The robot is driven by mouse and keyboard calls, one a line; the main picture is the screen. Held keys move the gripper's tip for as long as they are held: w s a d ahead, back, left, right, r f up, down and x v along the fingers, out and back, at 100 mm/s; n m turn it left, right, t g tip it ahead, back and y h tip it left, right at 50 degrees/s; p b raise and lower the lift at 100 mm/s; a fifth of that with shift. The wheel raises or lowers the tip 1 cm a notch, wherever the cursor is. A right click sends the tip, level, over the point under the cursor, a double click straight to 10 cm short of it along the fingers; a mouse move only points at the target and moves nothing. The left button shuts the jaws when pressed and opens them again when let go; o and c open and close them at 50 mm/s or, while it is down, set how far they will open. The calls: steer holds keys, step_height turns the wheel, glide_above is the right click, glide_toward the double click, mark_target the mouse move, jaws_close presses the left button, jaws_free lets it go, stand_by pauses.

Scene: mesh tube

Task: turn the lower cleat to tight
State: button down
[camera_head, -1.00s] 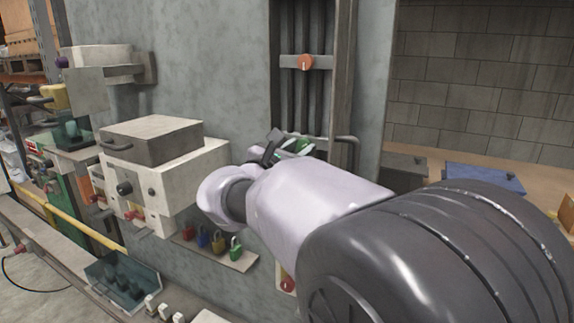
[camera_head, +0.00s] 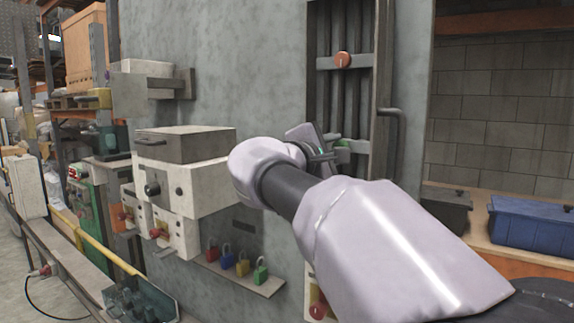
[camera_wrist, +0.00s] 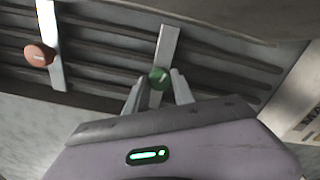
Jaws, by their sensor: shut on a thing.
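The lower cleat is a green knob on a grey crossbar, between my fingertips in the wrist view (camera_wrist: 158,77). In the head view a bit of its green (camera_head: 343,143) shows just beyond my gripper (camera_head: 322,150). My gripper (camera_wrist: 158,88) is shut on the green knob, one finger at each side. A pale mark crosses the knob's face. The upper cleat, an orange-red knob (camera_head: 342,60) with a pale mark, sits on a higher crossbar, clear of my gripper; it also shows at the left of the wrist view (camera_wrist: 38,55).
Dark vertical channels (camera_head: 341,25) run behind the crossbars. A grey handle (camera_head: 393,115) stands just right of them. A pale box (camera_head: 190,190) juts from the wall at left, above a shelf with several coloured padlocks (camera_head: 242,265). A blue bin (camera_head: 535,222) is at right.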

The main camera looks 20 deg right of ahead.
steer(key=shift+m+b, duration=4.95)
steer(key=shift+m, duration=2.05)
steer(key=shift+r, duration=0.15)
steer(key=c, duration=1.1)
jaws_free()
steer(key=shift+o, duration=0.2)
steer(key=v, duration=1.7)
steer(key=shift+p, duration=0.3)
